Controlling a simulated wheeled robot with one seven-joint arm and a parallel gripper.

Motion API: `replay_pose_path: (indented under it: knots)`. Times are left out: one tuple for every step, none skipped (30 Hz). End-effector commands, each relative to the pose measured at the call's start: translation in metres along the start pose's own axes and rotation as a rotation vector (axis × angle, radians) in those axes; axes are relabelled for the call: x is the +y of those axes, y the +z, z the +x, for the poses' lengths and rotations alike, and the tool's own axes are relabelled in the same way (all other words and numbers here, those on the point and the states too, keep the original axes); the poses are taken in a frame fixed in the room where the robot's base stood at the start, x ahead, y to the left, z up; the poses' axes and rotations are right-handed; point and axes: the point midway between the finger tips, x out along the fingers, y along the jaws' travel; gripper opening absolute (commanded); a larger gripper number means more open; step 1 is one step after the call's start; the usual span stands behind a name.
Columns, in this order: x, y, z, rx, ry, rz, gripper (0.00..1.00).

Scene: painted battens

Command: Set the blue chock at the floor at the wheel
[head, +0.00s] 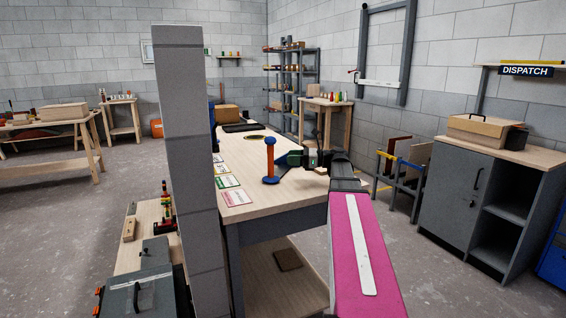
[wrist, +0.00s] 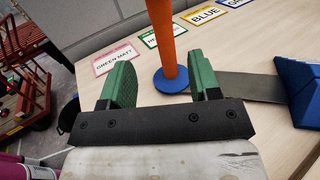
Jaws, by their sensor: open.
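A blue wedge-shaped block, which looks like the blue chock (wrist: 305,92), lies on the workbench at the right of the wrist view. A flat grey strip runs from it to the blue round base of an upright orange post (wrist: 165,40). The post also shows in the head view (head: 270,160), with blue at both ends. My gripper (wrist: 164,78) is open, its green fingers either side of the post's lower part in the picture; I cannot tell whether they touch it. In the head view my gripper (head: 300,159) is just right of the post. I cannot make out the wheel.
Coloured label cards (head: 230,182) lie along the bench's left edge. A grey pillar (head: 185,150) stands left of the workbench (head: 260,200). Floor (head: 60,230) is clear at the left.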

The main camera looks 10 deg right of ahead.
Motion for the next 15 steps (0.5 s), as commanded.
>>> replay_pose_path:
  knots:
    - [0.000,0.000,0.003,0.000,0.002,0.000,0.56]
    - [0.000,0.000,0.006,0.000,0.002,0.000,0.56]
    - [0.000,0.000,0.010,0.000,0.001,0.000,0.56]
    - [0.000,0.000,0.014,0.000,0.002,0.000,0.56]
    - [0.000,0.000,0.018,0.000,0.003,0.000,0.56]
    - [0.000,0.000,0.024,0.000,0.003,0.000,0.56]
    - [0.000,0.000,0.028,0.000,0.002,0.000,0.56]
    - [0.000,0.000,0.033,0.000,0.002,0.000,0.56]
    - [0.000,-0.001,0.039,0.000,0.002,0.000,0.56]
    - [0.000,-0.001,0.043,0.000,0.003,0.000,0.56]
    - [0.000,-0.001,0.047,0.000,0.002,0.000,0.56]
    - [0.000,-0.001,0.050,0.000,0.001,0.000,0.56]
    - [0.000,-0.001,0.052,0.000,0.000,0.000,0.56]
    - [-0.001,-0.001,0.054,0.000,0.000,0.000,0.56]
    - [-0.001,-0.001,0.056,0.000,0.000,0.000,0.56]
